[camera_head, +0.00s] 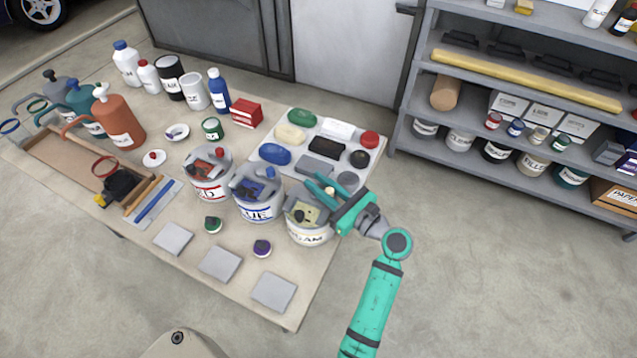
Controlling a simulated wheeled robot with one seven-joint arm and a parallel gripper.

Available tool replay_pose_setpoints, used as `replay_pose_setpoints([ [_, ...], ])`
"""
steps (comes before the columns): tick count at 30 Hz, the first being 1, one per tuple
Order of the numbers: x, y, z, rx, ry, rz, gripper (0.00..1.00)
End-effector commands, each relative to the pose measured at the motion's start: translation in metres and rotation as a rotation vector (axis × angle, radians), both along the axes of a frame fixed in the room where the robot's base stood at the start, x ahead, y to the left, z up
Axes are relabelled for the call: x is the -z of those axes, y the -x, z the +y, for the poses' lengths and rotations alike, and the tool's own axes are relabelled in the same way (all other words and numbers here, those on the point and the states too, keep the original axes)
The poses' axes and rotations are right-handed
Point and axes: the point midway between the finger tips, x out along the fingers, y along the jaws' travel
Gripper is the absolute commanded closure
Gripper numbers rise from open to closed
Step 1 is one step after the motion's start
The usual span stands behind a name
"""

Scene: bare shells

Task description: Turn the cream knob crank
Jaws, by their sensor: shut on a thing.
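The cream pot (308,238) stands at the right end of a row of three pots near the table's right edge; only part of its label shows. A yellowish, dark-marked mechanism sits on its top. The small cream knob (330,191) of its crank shows above the pot's back right rim. My gripper (322,189) comes in from the right over the pot, its teal fingers shut on the cream knob. The fingers hide part of the knob and most of the crank arm.
The blue pot (258,210) with its own crank stands close to the left, with the red pot (208,187) beyond. A white tray (372,143) of colored pieces lies just behind. Grey square pads (273,292) lie in front. Open floor is at right.

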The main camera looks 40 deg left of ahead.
Motion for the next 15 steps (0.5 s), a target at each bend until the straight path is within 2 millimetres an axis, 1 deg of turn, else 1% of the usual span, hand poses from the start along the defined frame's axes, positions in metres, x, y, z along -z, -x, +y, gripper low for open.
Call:
replay_pose_setpoints([
  [6, 0.0004, 0.0004, 0.0004, 0.04, 0.001, 0.0, 1.0],
  [15, 0.0005, 0.0005, 0.0011, 0.044, 0.001, 0.0, 1.0],
])
